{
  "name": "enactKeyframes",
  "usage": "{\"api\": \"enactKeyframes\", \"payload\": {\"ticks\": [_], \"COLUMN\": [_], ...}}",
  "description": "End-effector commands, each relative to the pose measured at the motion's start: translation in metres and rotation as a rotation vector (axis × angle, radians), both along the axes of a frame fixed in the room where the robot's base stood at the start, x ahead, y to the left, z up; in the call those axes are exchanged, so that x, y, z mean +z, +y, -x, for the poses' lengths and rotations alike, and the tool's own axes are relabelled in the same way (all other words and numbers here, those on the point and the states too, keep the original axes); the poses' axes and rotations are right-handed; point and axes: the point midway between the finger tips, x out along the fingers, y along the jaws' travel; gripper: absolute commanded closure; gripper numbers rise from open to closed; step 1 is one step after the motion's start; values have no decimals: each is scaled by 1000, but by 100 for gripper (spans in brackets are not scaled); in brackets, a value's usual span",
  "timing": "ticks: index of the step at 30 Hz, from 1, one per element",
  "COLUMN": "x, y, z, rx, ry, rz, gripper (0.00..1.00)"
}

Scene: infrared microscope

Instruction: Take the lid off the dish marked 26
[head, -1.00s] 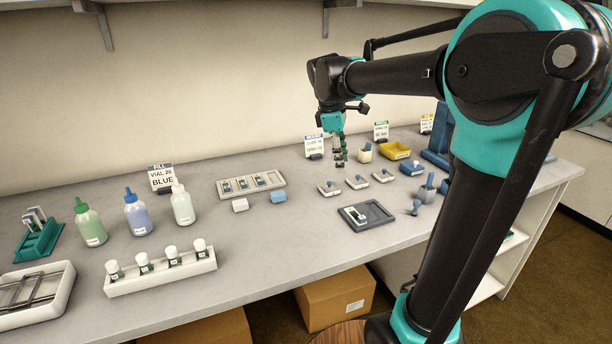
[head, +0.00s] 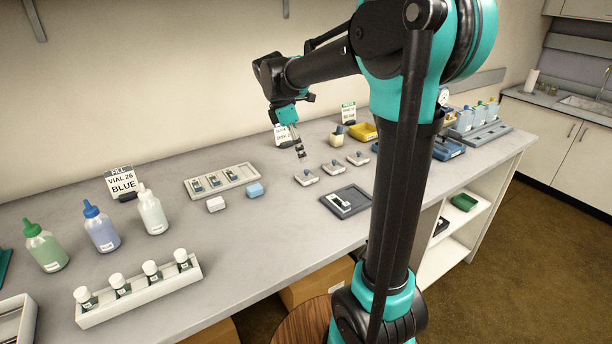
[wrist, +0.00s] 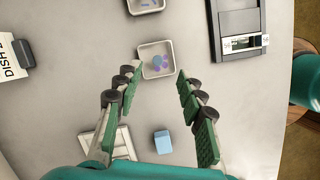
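My gripper (head: 300,153) hangs above the left dish. In the wrist view my gripper (wrist: 157,84) is open, its green-padded fingers spread wide and empty. A square pale-rimmed dish (wrist: 145,68) with a blue-purple middle lies just beyond and between the fingertips. Part of another dish (wrist: 146,5) shows at the top edge.
A dark tray (head: 366,207) lies in front of the dishes. A slide tray (head: 245,170), a white block (head: 216,204) and a blue block (head: 254,190) are to the left. A sign card (head: 284,138) stands behind. Bare counter surrounds the left dish.

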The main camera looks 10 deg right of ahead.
Motion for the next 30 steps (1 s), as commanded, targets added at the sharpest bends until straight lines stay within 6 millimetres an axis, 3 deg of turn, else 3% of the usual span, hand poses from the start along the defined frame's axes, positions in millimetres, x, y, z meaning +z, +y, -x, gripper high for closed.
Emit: {"api": "enactKeyframes", "payload": {"ticks": [8, 18, 27, 30], "x": [-19, -61, -65, -65], "y": [-5, -14, -15, -15], "z": [-1, -3, -3, -3], "rx": [0, -2, -1, -1], "ry": [0, -1, -1, -1], "rz": [0, 0, 0, 0], "gripper": [61, 61, 61, 73]}}
